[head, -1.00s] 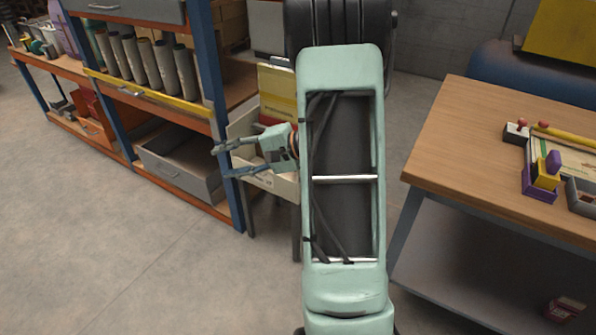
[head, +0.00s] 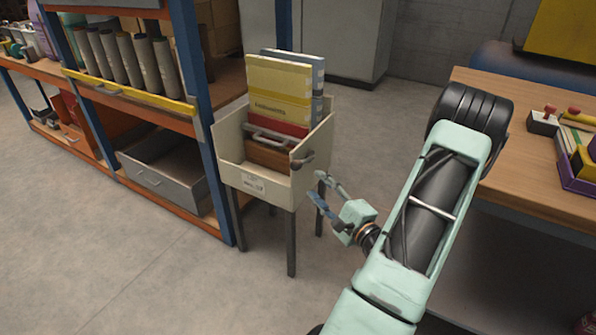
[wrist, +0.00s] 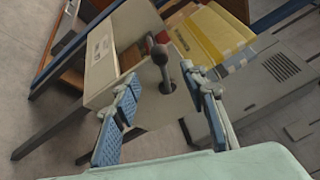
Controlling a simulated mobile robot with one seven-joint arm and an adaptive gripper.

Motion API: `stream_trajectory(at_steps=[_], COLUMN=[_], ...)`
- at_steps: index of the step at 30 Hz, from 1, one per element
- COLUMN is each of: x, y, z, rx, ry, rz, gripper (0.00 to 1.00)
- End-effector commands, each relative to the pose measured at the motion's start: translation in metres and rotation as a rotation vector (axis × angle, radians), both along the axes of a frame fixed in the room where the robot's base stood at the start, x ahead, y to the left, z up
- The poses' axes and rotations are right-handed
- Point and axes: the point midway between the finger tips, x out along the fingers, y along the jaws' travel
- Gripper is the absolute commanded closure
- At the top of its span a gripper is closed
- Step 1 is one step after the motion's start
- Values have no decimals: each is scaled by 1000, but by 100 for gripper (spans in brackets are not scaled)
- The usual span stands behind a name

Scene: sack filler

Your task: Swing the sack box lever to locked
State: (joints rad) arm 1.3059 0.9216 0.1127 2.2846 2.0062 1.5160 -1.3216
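The sack box (head: 228,150) is a cream open-topped box on dark legs, holding yellow, blue, red and brown flat items. Its lever (head: 303,160) is a small dark handle on the right-hand side wall. In the wrist view the lever (wrist: 161,60) shows a rounded dark knob and a shaft at the box's side panel (wrist: 135,75). My gripper (head: 319,186) is open and empty, just right of and slightly below the lever. In the wrist view the two blue-padded fingers of my gripper (wrist: 160,78) stand apart, with the lever beyond and between them. No contact is visible.
A shelf rack with a blue post (head: 205,120) stands close to the left of the box. A wooden workbench (head: 530,190) is on the right. A grey cabinet (head: 345,35) stands behind. The floor in front of the box is clear.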

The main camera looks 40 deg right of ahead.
Motion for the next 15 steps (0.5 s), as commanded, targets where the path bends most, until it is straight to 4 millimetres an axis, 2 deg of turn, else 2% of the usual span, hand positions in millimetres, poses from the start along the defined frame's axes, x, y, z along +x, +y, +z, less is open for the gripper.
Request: stream_trajectory(at_steps=[9, 15], x=[57, 88], y=[-4, -7], z=[-1, 0], rx=[-2, -2], ry=[-2, -1], rz=[7, 6], gripper=[60, 60])
